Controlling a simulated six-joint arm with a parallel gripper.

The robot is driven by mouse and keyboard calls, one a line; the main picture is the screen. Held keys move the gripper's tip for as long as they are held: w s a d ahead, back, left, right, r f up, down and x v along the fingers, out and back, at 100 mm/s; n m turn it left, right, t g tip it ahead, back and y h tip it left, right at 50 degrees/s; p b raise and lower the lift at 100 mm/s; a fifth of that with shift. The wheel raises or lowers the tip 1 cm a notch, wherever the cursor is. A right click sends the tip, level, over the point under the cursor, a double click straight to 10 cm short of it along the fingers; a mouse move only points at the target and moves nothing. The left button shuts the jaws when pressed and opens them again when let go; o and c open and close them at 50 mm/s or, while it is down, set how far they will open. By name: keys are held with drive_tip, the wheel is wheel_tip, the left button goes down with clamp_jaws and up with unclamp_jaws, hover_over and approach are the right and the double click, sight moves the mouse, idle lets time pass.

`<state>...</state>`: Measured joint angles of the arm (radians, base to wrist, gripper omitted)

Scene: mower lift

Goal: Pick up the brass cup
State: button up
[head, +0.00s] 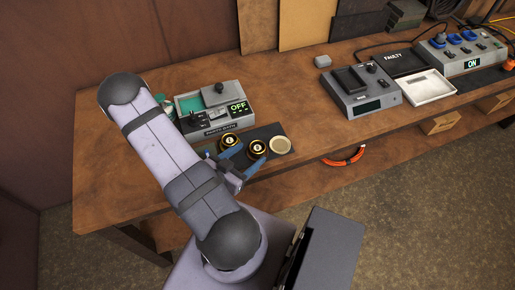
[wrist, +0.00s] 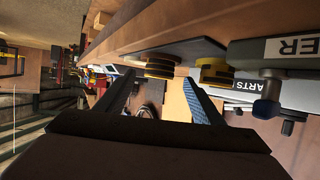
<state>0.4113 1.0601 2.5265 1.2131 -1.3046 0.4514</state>
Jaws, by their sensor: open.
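Three small round pieces stand in a row on a dark mat (head: 266,131) at the bench's front edge. Two are black and brass-coloured, a left one (head: 229,140) and a middle one (head: 257,146); the right one (head: 280,144) has a pale top. I cannot tell which is the brass cup. My gripper (head: 243,160) is open and empty, low beside the row at the bench edge. In the wrist view my gripper (wrist: 159,78) has its fingers spread, with one banded piece (wrist: 160,67) beyond the gap and another (wrist: 215,73) past the right finger.
A grey parts bath (head: 217,105) reading OFF stands behind the row. A grey device (head: 360,88), a white tray (head: 428,87) and a control box (head: 462,50) reading ON stand to the right. An orange ring (head: 344,157) hangs at the bench front. The bench between is clear.

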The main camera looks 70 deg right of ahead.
sight(256, 149)
drive_tip(key=shift+p+x, duration=0.7)
drive_tip(key=shift+x, duration=1.25)
drive_tip(key=c, duration=1.1)
